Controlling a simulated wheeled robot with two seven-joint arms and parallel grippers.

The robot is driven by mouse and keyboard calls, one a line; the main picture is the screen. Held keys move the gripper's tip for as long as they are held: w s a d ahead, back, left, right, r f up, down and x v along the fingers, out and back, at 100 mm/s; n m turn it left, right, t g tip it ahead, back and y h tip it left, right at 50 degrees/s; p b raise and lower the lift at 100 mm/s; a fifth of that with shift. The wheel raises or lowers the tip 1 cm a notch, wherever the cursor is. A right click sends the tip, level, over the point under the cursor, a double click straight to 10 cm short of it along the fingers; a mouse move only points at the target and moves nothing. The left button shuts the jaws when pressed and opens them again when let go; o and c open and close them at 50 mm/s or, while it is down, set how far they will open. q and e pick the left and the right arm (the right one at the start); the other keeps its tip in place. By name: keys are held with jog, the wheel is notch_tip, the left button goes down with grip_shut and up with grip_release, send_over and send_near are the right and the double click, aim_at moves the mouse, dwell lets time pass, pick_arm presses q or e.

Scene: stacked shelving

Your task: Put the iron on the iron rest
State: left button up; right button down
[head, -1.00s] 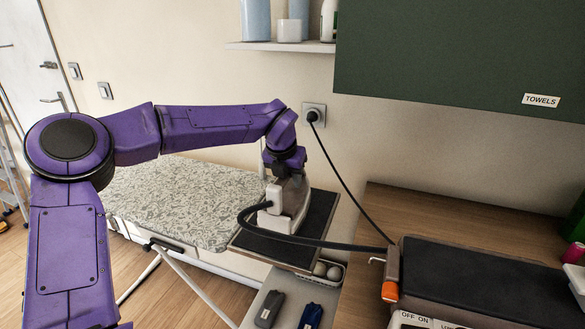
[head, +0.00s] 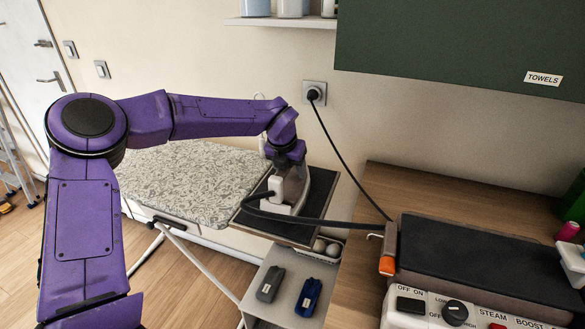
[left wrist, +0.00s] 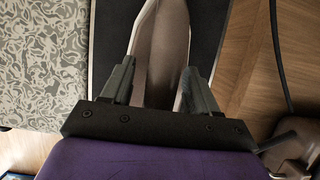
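The iron (head: 279,186), pale grey with a dark cord, is over the dark flat plate (head: 321,186) at the right end of the ironing board. I cannot tell whether its sole touches the plate. My left gripper (head: 284,163) is at the iron from above. A black-topped steam station (head: 490,268) sits on the counter at right. Which surface is called the iron rest is not marked. My right gripper is out of view.
The patterned ironing board (head: 190,180) is clear. A grey open shelf (head: 262,303) below holds a grey and a blue item. The iron's cord (head: 330,224) runs right to the station. A green cabinet (head: 460,45) hangs above the wooden counter (head: 430,196).

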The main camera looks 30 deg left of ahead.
pick_arm(q)
jog(key=shift+r, duration=0.55)
jog(key=b+v, duration=0.1)
jog(key=v, duration=1)
jog(key=shift+s+d, duration=0.1)
jog(key=shift+s, duration=0.15)
